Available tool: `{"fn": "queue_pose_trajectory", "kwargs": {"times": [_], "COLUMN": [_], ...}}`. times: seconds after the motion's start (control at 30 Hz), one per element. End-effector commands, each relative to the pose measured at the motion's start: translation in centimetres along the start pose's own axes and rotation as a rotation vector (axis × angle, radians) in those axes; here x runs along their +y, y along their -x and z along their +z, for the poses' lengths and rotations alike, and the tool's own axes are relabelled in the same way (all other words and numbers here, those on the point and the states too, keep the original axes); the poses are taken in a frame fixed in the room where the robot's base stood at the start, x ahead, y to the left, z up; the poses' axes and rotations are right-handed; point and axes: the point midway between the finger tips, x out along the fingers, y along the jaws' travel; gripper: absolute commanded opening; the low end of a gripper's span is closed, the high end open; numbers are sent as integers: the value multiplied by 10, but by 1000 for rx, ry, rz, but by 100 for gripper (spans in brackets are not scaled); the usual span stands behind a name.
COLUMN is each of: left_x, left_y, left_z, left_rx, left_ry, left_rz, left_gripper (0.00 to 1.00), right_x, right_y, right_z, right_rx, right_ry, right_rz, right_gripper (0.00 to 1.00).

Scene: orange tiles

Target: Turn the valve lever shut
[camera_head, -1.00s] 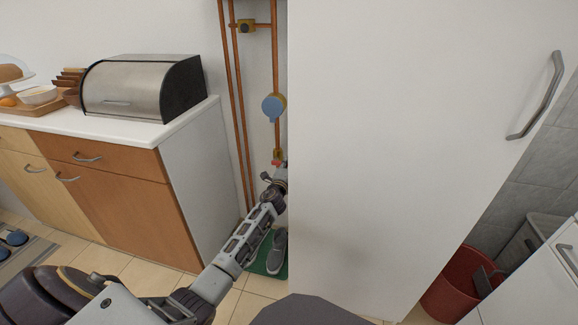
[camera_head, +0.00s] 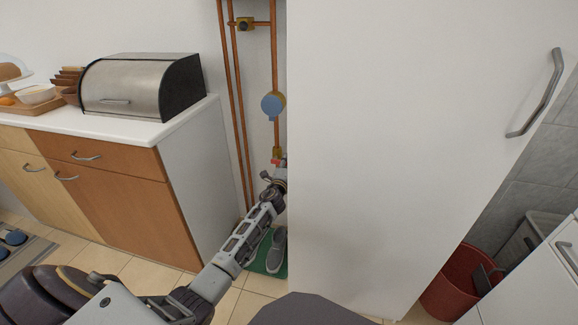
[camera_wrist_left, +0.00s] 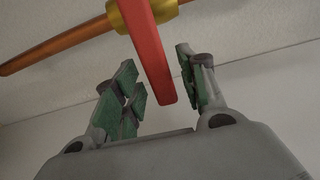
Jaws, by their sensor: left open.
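The red valve lever (camera_wrist_left: 151,55) hangs from a brass valve body (camera_wrist_left: 175,8) on a copper pipe in the left wrist view. My left gripper (camera_wrist_left: 163,88) is open, with its green-padded fingers on either side of the lever. The lever's free end lies between the fingers, nearer the right one; I cannot tell whether it touches. In the head view a small part of the red lever (camera_head: 275,161) shows beside the cabinet edge. My right gripper is not in view.
A tall white cabinet (camera_head: 400,130) stands close to the right of my left arm. A counter (camera_head: 200,190) with a bread box (camera_head: 140,85) stands to the left. Copper pipes (camera_head: 238,95), a blue-faced meter (camera_head: 272,106) and a shoe (camera_head: 277,250) on a green mat are in the gap.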

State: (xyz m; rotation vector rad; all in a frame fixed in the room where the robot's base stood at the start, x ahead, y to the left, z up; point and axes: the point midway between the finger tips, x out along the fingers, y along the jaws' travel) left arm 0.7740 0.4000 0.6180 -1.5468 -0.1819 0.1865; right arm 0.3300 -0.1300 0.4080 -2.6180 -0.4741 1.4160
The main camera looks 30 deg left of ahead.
Motion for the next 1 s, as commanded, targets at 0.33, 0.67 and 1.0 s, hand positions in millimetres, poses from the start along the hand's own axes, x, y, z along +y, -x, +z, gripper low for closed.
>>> {"fn": "queue_pose_trajectory", "kwargs": {"times": [0.33,0.67,1.0], "left_x": [0,0,0], "left_y": [6,29,58], "left_z": [0,0,0], "left_rx": [0,0,0], "left_ry": [0,1,0], "left_rz": [0,0,0], "left_gripper": [41,41,41], "right_x": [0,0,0], "right_y": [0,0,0], "right_z": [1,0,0], "right_rx": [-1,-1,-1], "right_ry": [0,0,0], "right_rz": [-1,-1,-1], "right_gripper": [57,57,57]}}
